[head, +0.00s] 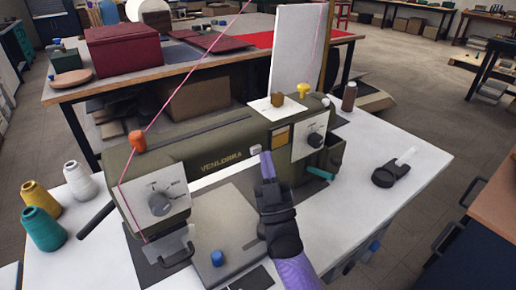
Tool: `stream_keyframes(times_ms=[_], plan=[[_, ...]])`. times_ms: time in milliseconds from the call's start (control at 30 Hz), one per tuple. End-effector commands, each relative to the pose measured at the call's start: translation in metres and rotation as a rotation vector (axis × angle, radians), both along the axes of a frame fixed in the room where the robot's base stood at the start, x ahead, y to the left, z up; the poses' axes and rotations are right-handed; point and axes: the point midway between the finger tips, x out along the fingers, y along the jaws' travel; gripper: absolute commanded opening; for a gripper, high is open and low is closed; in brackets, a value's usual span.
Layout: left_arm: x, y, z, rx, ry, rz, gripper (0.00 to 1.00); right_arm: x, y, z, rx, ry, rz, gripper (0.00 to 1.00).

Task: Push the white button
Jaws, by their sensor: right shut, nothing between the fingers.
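The white button (255,149) is a small pale block on the front of the olive sewing machine (215,142), right of its lettering. My right gripper (265,156) reaches up from the bottom of the head view, with its purple fingers shut and empty. Its fingertips are just right of the white button and very close to it. I cannot tell whether they touch it. My left gripper is not in view.
The machine also carries an orange knob (137,140), a yellow knob (303,91), a blue knob (217,258) and a teal lever (320,173). Thread spools (42,228) stand at the left. The white table (400,150) has free room at the right.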

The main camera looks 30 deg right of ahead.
Motion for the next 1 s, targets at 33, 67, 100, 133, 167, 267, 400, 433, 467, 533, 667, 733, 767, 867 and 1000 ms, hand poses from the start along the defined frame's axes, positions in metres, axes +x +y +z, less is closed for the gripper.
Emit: stream_keyframes(times_ms=[33,67,100,133,167,267,400,433,467,533,667,733,767,867,1000], plan=[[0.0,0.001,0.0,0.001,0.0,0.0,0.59,0.0,0.0,0.0,0.0,0.0,0.0,0.0],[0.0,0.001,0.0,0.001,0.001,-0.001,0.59,0.0,0.0,0.0,0.0,0.0,0.0,0.0],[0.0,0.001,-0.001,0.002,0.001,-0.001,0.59,0.0,0.0,0.0,0.0,0.0,0.0,0.0],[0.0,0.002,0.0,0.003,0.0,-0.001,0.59,0.0,0.0,-0.001,0.0,0.0,0.0,0.0],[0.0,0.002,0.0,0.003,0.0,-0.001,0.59,0.0,0.0,0.0,0.0,0.0,0.0,0.0],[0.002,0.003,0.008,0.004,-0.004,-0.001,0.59,-0.01,-0.001,0.002,0.0,0.0,0.0,0.0],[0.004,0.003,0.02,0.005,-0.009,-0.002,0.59,-0.029,-0.002,0.004,-0.001,0.0,-0.001,0.0],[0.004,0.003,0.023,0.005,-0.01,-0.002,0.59,-0.034,-0.003,0.004,-0.001,0.0,-0.001,0.0],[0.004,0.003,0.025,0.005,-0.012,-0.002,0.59,-0.038,-0.003,0.004,-0.001,-0.001,0.0,0.0],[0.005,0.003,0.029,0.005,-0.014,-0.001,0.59,-0.047,-0.004,0.003,0.0,0.001,0.0,0.0],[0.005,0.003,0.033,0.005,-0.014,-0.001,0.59,-0.058,-0.004,0.001,0.0,0.0,0.0,0.0],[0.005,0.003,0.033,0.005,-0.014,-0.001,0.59,-0.06,-0.005,0.0,0.0,-0.001,0.0,0.0],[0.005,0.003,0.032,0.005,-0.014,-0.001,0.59,-0.06,-0.005,0.0,0.0,-0.001,0.0,0.0],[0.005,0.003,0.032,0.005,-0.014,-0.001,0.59,-0.06,-0.005,-0.001,0.0,-0.001,0.0,0.0],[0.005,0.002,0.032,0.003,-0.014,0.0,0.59,-0.06,-0.005,-0.001,0.0,-0.001,0.0,0.0]])
